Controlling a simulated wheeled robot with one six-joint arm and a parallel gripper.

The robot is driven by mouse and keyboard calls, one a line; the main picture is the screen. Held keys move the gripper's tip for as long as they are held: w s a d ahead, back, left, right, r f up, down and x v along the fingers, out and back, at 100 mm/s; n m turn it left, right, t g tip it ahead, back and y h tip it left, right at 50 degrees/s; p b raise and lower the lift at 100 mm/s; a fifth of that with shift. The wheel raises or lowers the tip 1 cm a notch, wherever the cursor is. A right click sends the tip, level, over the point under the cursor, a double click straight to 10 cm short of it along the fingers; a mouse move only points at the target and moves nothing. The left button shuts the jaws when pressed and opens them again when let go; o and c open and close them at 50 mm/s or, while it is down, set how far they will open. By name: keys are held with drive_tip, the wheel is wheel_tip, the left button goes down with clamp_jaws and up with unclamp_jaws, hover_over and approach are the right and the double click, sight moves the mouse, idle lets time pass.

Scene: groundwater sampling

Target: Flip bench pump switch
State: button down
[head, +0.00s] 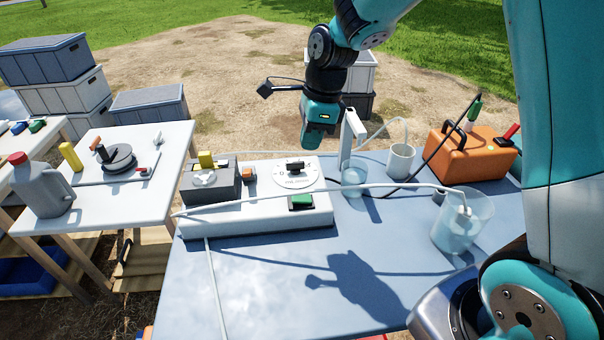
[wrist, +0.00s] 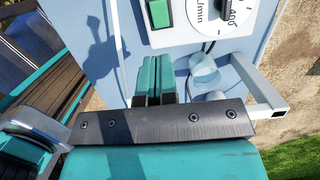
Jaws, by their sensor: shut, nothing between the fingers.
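The bench pump (head: 260,219) is a white box on the blue-grey table, with a dark pump head (head: 208,184) at its left and a round dial with a black knob (head: 295,168). A green rocker switch (head: 301,201) sits on its top near the front right. The switch also shows in the wrist view (wrist: 159,13) at the top edge, beyond my fingertips. My gripper (head: 305,143) hangs above and behind the pump, apart from it, pointing down. In the wrist view its two teal fingers (wrist: 155,75) are together and empty. Which way the rocker is tipped I cannot tell.
A clear beaker (head: 462,222) with a hose in it, a small glass (head: 354,178), a white cup (head: 401,160), a white post (head: 352,135) and an orange case (head: 470,155) stand to the right. A thin tube crosses in front of the pump. The table's front middle is clear.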

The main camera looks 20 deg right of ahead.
sight(296, 197)
drive_tip(key=f, duration=0.4)
drive_tip(key=a+f, duration=0.1)
drive_tip(key=f, duration=0.4)
drive_tip(key=a+f, duration=0.1)
drive_tip(key=f, duration=0.3)
drive_tip(key=shift+w+a+f, duration=0.25)
drive_tip(key=shift+w, duration=0.05)
